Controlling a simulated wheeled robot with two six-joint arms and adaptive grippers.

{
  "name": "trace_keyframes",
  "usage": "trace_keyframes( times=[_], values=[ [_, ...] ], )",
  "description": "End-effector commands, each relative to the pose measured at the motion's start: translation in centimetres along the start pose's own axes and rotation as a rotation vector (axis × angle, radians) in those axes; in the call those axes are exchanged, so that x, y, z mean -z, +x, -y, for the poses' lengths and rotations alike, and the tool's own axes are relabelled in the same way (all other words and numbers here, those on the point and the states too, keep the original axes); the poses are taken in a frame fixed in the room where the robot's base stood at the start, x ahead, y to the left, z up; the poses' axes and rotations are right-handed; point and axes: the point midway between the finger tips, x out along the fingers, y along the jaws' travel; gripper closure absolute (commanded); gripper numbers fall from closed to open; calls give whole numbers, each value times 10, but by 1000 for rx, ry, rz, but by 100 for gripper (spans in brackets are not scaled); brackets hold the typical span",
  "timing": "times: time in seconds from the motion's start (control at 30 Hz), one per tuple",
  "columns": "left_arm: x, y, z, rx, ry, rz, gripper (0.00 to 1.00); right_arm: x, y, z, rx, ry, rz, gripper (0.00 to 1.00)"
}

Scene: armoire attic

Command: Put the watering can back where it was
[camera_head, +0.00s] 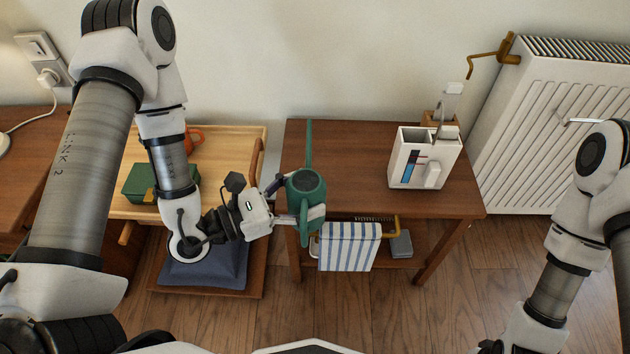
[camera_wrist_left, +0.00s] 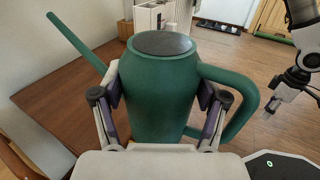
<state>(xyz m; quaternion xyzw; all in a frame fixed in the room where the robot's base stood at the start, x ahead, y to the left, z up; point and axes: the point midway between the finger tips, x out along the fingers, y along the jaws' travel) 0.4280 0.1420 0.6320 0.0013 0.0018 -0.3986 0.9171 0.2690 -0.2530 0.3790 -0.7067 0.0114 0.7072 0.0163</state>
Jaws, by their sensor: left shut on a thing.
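The green watering can (camera_head: 306,186) is held at the left front edge of the brown wooden table (camera_head: 360,160) in the head view. My left gripper (camera_head: 288,212) is shut on its body from the left. In the left wrist view the watering can (camera_wrist_left: 160,90) stands upright between the two fingers of my left gripper (camera_wrist_left: 160,110), with the spout to the left and the handle to the right. I cannot tell whether its base touches the tabletop. My right arm shows at the right of the head view, but its fingers are not visible.
A white holder (camera_head: 420,158) stands at the table's right. A striped towel (camera_head: 348,247) hangs on a rail at its front. A lighter wooden stand with a green box (camera_head: 142,184) is at left. A radiator (camera_head: 550,120) is at right. The table's middle is clear.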

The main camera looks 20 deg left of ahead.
Motion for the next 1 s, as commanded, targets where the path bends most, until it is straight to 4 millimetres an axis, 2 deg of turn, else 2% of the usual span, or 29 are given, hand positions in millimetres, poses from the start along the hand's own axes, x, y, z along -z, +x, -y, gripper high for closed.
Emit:
trace_keyframes(
  times=[0.03,0.17,0.3,0.43,0.57,0.73,1.0],
  values=[
    [12,5,-8,-4,7,10,76,0,27,0,0,0,0,52],
    [5,28,-39,-2,8,6,76,0,24,0,0,0,0,52],
    [8,49,-70,0,6,4,76,0,29,0,0,0,-1,52],
    [10,62,-88,-2,2,3,76,0,32,0,0,0,0,52],
    [18,65,-93,-2,-2,1,76,0,36,0,0,0,0,52],
    [45,65,-92,-1,-2,0,76,0,49,0,0,0,0,52],
    [45,65,-92,-1,-1,2,76,0,48,0,0,0,0,52]
  ],
)
